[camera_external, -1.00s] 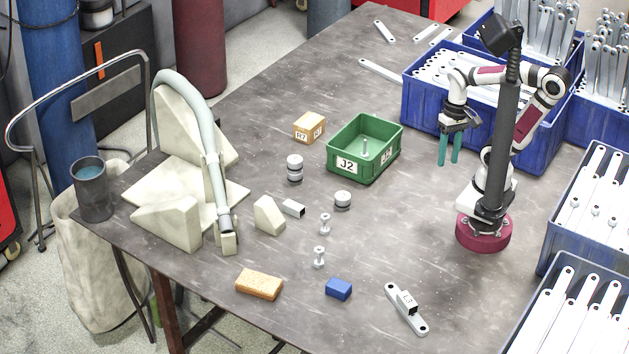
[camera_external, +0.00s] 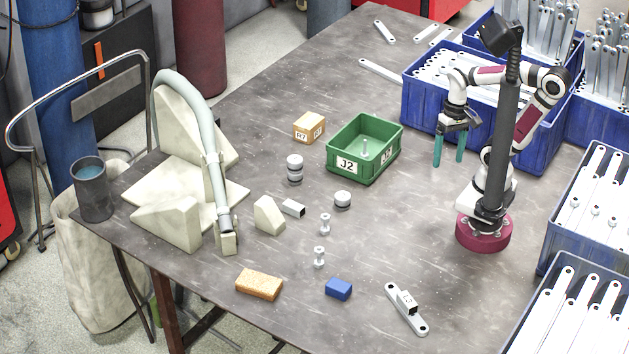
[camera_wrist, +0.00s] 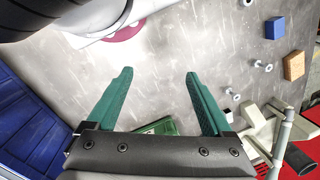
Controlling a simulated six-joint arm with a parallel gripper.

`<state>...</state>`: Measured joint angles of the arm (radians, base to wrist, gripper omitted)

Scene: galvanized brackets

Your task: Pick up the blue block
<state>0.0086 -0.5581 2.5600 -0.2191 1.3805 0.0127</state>
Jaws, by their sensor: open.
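In the wrist view the blue block (camera_wrist: 275,27) shows at the upper right. My gripper (camera_external: 449,164) hangs above the table, right of the green bin and in front of a blue crate, far from the blue block. Its green fingers (camera_wrist: 160,75) are spread apart with nothing between them.
A green bin (camera_external: 369,175), a tan block (camera_external: 309,127), round weights (camera_external: 294,170) and small metal spools (camera_external: 319,257) stand mid-table. An orange block (camera_external: 259,284) and a bracket (camera_external: 405,309) flank the blue block. Blue crates (camera_external: 425,117) line the right side.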

